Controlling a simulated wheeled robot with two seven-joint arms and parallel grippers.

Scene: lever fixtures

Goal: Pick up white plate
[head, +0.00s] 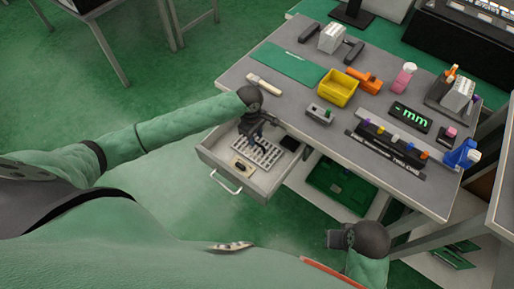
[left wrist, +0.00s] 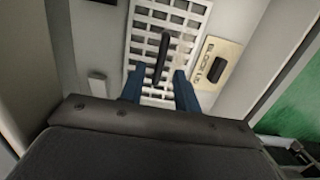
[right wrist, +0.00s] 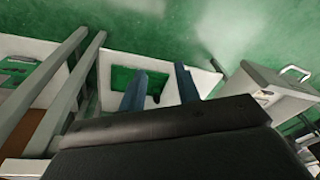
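The white plate (head: 270,155) is a slotted grid lying in the open drawer (head: 222,165) below the table. In the left wrist view the white plate (left wrist: 148,45) fills the upper middle, with a dark upright handle-like piece (left wrist: 163,58) over it. My left gripper (head: 254,147) points down into the drawer over the plate. Its two blue fingers (left wrist: 158,90) are apart, one on each side of the dark piece's lower end; whether they touch anything is unclear. My right gripper (head: 332,239) is low, in front of the table; its fingers (right wrist: 160,88) are apart with nothing between them.
A beige piece with a black knob (left wrist: 216,68) lies beside the plate in the drawer. The drawer walls are close around my left gripper. The tabletop holds a yellow bin (head: 337,88), an orange tool (head: 364,80) and a blue bottle (head: 461,155). A shelf with a green board (head: 343,186) is below.

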